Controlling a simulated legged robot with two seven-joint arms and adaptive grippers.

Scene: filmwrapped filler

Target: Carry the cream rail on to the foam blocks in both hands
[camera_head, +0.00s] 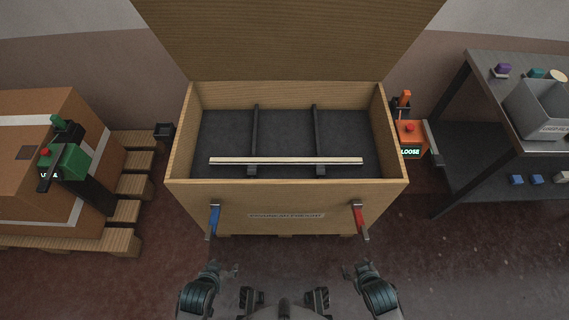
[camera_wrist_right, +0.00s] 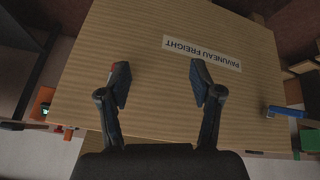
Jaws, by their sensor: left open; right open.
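The cream rail (camera_head: 285,160) lies level inside the open wooden crate (camera_head: 290,192), near its front wall. It rests across two dark foam blocks (camera_head: 252,171) and (camera_head: 321,171), or strips, that run front to back on the crate floor. My left gripper (camera_head: 222,271) is open and empty, low in front of the crate. My right gripper (camera_head: 358,271) is open and empty, also in front of the crate. In the right wrist view the open fingers of my right gripper (camera_wrist_right: 160,85) face the crate's front wall (camera_wrist_right: 160,110), with nothing between them.
The crate's raised lid (camera_head: 290,40) stands behind it. A blue latch (camera_head: 214,219) and a red latch (camera_head: 360,220) stick out from the front wall. A pallet with a carton (camera_head: 50,160) is at left. An orange device (camera_head: 409,137) and a metal shelf (camera_head: 500,130) are at right.

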